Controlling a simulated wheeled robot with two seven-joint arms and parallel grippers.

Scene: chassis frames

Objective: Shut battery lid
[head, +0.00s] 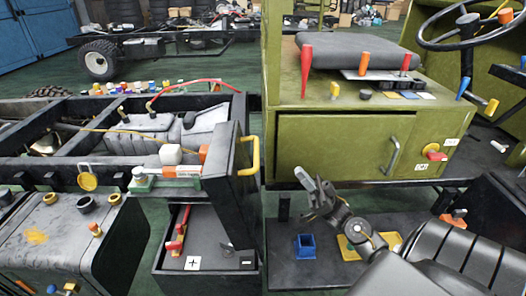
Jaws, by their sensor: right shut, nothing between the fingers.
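The battery box (165,262) stands low at bottom centre, with its top open. Inside it show a dark battery top (208,222), a red terminal piece (178,232) and a white label with a plus sign. A dark lid panel (222,168) stands upright at the box's right side, with a yellow handle (250,155) on its right face. My right gripper (304,178) is shut and empty, to the right of the lid and a little below the handle in the picture, apart from both. My left gripper is not in view.
An olive cab body (330,145) with a closed door stands behind my right gripper. A black step (285,265) carries a blue square cup (305,246) and a yellow tray (352,249). The chassis frame (60,113) and a grey tank (50,232) fill the left.

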